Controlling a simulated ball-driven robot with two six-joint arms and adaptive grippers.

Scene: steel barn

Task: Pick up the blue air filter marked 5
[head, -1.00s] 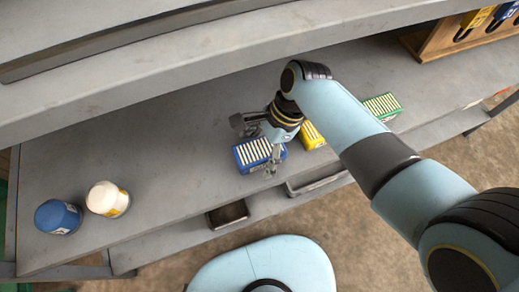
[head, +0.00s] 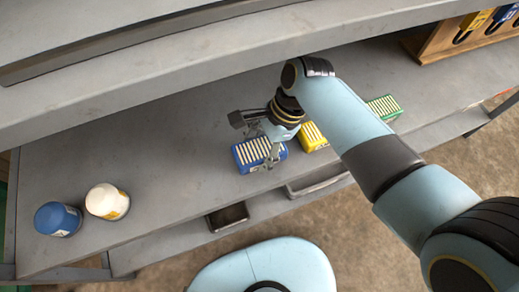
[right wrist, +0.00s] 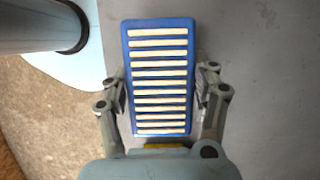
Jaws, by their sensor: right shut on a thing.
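The blue air filter (head: 250,155) is a blue box with pale pleats on top, lying on the grey bench near its front edge. In the right wrist view the filter (right wrist: 158,75) fills the middle, between the two fingers. My right gripper (head: 267,150) is shut on it, one finger against each long side (right wrist: 160,92). I cannot read a number on the filter in either view. The filter appears to be at bench height; I cannot tell whether it is lifted. My left gripper is not in view.
A yellow filter (head: 311,136) stands close to the right of the blue one, and a green filter (head: 384,107) lies farther right, partly behind my arm. A blue canister (head: 57,219) and a white one (head: 107,201) stand at the left. The bench's middle left is clear.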

